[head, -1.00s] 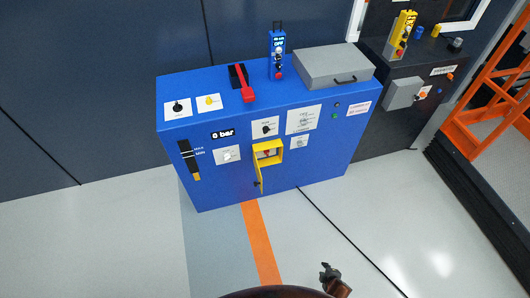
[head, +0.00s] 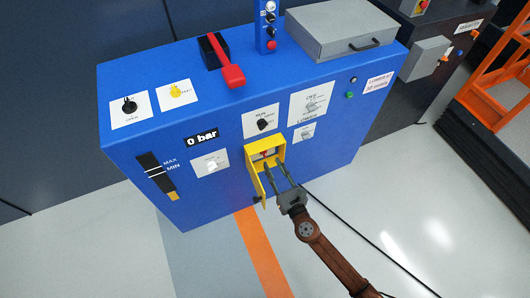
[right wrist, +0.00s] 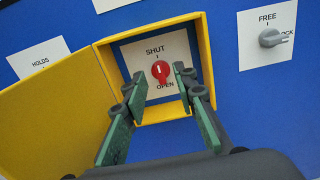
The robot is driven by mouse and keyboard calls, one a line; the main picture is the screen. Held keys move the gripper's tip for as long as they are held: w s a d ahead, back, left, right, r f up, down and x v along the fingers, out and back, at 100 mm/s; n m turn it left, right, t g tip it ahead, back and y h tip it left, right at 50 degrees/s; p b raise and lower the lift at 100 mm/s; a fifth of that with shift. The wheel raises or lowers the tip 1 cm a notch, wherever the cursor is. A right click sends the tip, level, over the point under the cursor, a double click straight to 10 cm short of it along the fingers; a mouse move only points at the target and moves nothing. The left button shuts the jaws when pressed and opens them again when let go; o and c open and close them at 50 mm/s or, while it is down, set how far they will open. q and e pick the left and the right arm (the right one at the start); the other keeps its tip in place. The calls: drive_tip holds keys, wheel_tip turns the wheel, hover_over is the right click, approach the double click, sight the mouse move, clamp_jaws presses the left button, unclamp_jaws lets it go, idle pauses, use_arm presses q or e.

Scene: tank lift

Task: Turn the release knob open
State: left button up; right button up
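The release knob is a small red knob (right wrist: 160,71) on a white plate marked SHUT above and OPEN below. Its white mark runs upright. It sits inside a yellow box (head: 250,152) on the front of the blue cabinet, and the box's door (right wrist: 50,115) hangs open to the left. My right gripper (head: 277,168) is at the mouth of this box. In the right wrist view its two fingers (right wrist: 158,88) are spread, one on each side of the knob's lower part, with nothing between them; contact cannot be told. My left gripper is not in view.
The blue cabinet (head: 220,108) also carries a red lever (head: 231,75), a black knob (head: 263,124) above the box, and a grey FREE/LOCK knob (right wrist: 270,38) right of the box. A grey lidded case (head: 345,25) lies on top. The floor (head: 435,215) in front is clear.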

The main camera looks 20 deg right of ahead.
sight(266, 153)
drive_tip(key=w, duration=0.6)
drive_tip(key=shift+a+f+b, duration=0.1)
drive_tip(key=shift+a+b, duration=0.15)
drive_tip(key=shift+b, duration=0.15)
drive_tip(key=shift+c, duration=0.2)
clamp_jaws()
drive_tip(key=shift+d, duration=0.1)
